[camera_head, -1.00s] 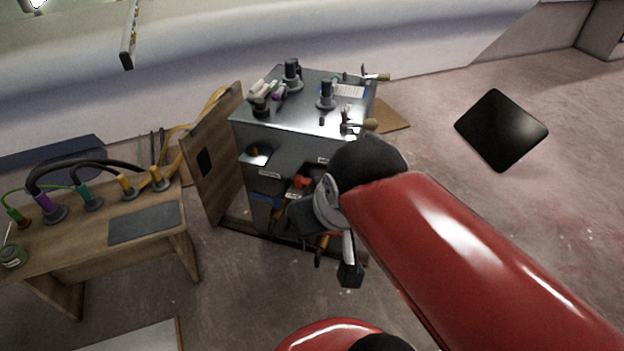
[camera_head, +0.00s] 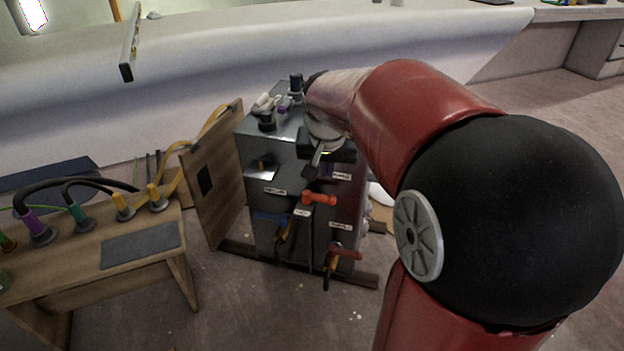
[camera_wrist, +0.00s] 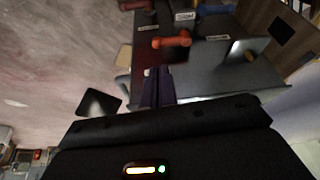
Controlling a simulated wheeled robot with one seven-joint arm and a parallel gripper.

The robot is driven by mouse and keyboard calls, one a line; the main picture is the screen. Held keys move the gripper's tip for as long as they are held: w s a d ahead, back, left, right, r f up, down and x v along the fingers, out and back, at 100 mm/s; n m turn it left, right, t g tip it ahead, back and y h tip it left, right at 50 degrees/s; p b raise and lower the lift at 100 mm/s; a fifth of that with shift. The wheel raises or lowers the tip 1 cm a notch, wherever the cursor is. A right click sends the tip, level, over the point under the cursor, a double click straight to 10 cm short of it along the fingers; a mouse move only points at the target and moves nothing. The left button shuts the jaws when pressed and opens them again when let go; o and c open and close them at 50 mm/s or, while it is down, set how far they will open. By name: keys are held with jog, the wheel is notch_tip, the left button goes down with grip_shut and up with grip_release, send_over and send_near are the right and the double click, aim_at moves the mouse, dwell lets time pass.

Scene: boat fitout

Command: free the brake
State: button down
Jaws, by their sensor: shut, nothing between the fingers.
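A grey metal cabinet (camera_head: 285,225) stands in the middle, with small labels too blurred to read, so I cannot tell which control is the brake. An upper red-orange handle (camera_head: 318,198) sits on its front; it shows near the top of the wrist view (camera_wrist: 172,40). A lower red handle (camera_head: 345,252) is below and right; another orange-red handle (camera_wrist: 137,4) shows at the wrist view's top edge. My gripper (camera_head: 312,172) is shut and empty, in front of the cabinet's upper part, above the upper handle. Its dark fingers (camera_wrist: 160,85) point towards that handle, apparently apart from it.
A wooden door panel (camera_head: 212,175) stands open at the cabinet's left. A wooden bench (camera_head: 140,247) with plugs and cables is farther left. The white hull (camera_head: 190,90) runs behind. A black panel (camera_wrist: 98,103) shows in the wrist view. Floor in front of the cabinet is clear.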

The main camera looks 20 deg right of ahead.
jog(key=m, duration=0.2)
send_near(333, 187)
jog(key=shift+s+a+r+h+b, duration=0.15)
jog(key=shift+s+a+r+b, duration=0.1)
jog(key=shift+s+a+r, duration=0.3)
jog(key=shift+s+a+r+h+b, duration=0.2)
jog(key=shift+s+a+r, duration=0.2)
jog(key=shift+r, duration=0.2)
jog(key=shift+n, duration=0.3)
jog(key=b+x, duration=0.1)
jog(key=x, duration=0.9)
jog(key=shift+s+b, duration=0.2)
jog(key=shift+b, duration=0.1)
